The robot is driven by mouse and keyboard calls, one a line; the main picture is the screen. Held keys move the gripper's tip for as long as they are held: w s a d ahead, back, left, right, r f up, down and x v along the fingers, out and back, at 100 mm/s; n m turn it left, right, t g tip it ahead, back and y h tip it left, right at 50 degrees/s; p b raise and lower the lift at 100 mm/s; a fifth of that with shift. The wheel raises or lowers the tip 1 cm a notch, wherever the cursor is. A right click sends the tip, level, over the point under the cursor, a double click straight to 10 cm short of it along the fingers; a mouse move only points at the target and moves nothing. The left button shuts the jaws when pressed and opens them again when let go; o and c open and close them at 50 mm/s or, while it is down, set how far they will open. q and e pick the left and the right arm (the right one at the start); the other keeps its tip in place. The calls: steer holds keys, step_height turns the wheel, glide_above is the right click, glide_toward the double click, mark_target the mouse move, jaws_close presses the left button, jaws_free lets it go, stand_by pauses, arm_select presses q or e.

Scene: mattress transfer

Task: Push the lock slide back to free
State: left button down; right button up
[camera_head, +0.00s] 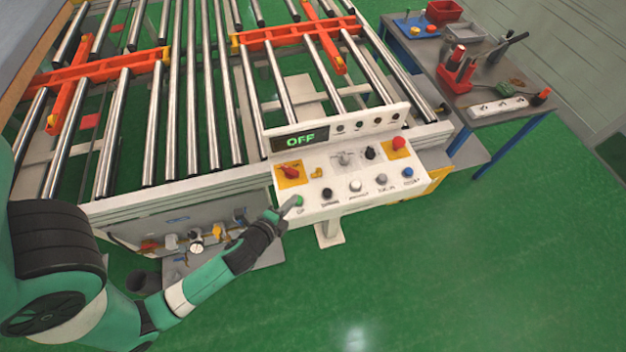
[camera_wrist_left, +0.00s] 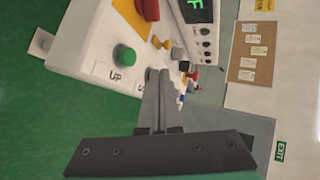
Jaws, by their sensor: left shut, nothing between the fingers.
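The white control panel (camera_head: 335,195) stands at the front of the roller bed, and its display (camera_head: 300,140) reads OFF. A small yellow piece (camera_head: 316,173), perhaps the lock slide, sits right of the red knob (camera_head: 291,171). Yellow parts also show in the left wrist view (camera_wrist_left: 161,42), beyond my fingertips. My left gripper (camera_head: 290,208) is shut and empty at the panel's lower left corner, close to the green button (camera_head: 298,200). In the left wrist view the shut fingers (camera_wrist_left: 157,73) point past the green UP button (camera_wrist_left: 124,56); contact cannot be told. My right gripper is out of view.
More buttons (camera_head: 355,185) line the panel to the right, with a red stop button (camera_head: 399,143) on a yellow plate. The roller bed (camera_head: 170,130) with orange bars lies behind. A side table (camera_head: 480,100) holds tools. Green floor is open in front.

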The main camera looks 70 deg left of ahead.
mark_target(317, 173)
arm_select(q)
steer(key=x, duration=0.4)
steer(key=b+x, duration=0.1)
steer(key=x, duration=0.4)
steer(key=r+x, duration=0.1)
steer(key=x, duration=0.3)
steer(key=shift+w+a+f, duration=0.1)
steer(key=shift+w+a, duration=0.3)
steer(key=shift+w, duration=0.15)
